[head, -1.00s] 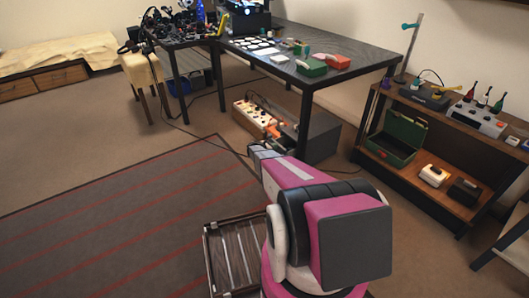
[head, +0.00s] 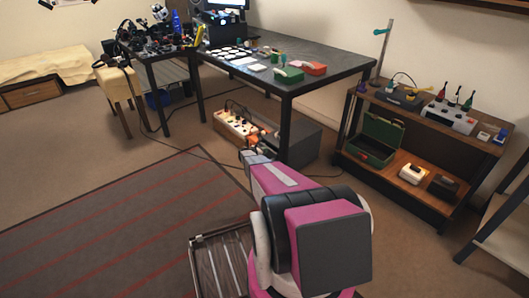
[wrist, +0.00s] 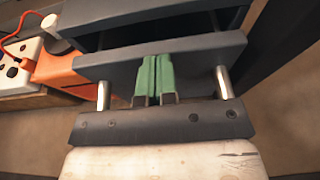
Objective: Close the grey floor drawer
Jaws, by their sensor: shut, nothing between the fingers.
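The grey floor drawer unit (head: 306,142) stands on the floor under the dark table, partly hidden by a table leg and my arm. In the wrist view its grey front panel (wrist: 205,57) spans the picture, with a dark gap between it and the grey part above. I cannot tell how far it stands out. My gripper (wrist: 154,75) is shut, its green fingertips together and empty in front of that panel; I cannot tell if they touch it. A silver post stands on each side of the fingers. In the head view the gripper is low, at the unit's near end.
A power strip (head: 236,125) and orange item lie left of the unit, with cables on the floor. The table (head: 335,68) stands overhead, its leg (head: 285,130) close by. A wooden shelf (head: 391,172) stands to the right. A striped rug (head: 120,225) covers open floor at left.

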